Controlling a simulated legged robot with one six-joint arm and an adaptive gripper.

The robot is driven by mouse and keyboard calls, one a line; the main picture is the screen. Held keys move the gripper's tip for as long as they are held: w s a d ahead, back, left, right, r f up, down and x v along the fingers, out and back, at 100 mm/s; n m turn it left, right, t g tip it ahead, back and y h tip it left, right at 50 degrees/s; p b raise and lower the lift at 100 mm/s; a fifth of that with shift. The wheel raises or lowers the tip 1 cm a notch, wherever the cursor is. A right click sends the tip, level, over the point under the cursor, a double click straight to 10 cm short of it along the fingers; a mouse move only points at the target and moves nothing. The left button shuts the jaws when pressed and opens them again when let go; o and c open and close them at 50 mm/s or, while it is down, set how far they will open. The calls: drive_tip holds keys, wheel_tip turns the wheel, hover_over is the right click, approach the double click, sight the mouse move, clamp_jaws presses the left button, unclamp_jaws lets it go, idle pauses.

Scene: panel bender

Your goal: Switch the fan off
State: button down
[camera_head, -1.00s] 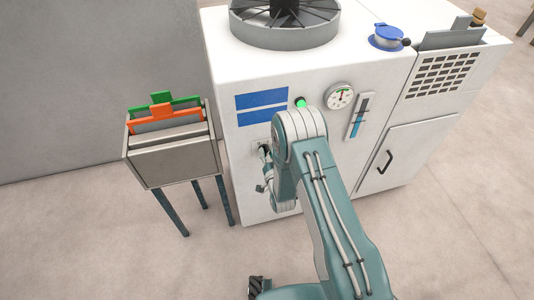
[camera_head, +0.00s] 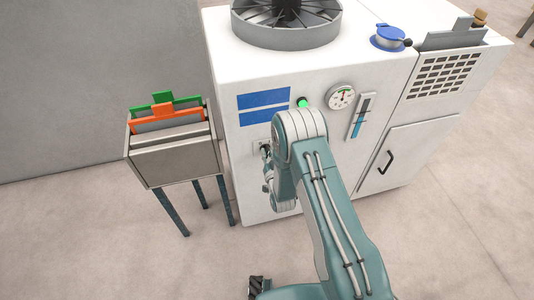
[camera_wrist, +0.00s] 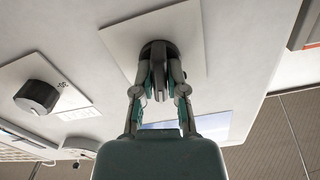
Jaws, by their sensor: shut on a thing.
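The fan (camera_head: 287,22) sits in a round grey housing on top of the white machine (camera_head: 235,75); I cannot tell whether it is spinning. A dark rotary knob (camera_wrist: 159,46) with a raised grip bar stands on a square pale plate (camera_wrist: 115,40) on the machine's front. My gripper (camera_wrist: 159,75) is shut on this knob, with one finger on each side of the bar. In the head view my gripper (camera_head: 266,168) is at the front panel, partly hidden by my arm.
A second dark knob (camera_wrist: 37,97) is on its own plate to the left in the wrist view. A green lamp (camera_head: 302,103) is lit beside a round gauge (camera_head: 341,96). A grey bin on legs (camera_head: 175,160) with green and orange panels stands left of the machine.

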drive_tip(key=n, duration=0.4)
drive_tip(key=shift+f+n, duration=0.15)
drive_tip(key=shift+n, duration=0.15)
drive_tip(key=shift+s+a+n, duration=0.1)
drive_tip(key=shift+n, duration=1.9)
drive_tip(key=c, duration=0.7)
unclamp_jaws()
drive_tip(key=shift+f, duration=0.1)
drive_tip(key=shift+a, duration=0.1)
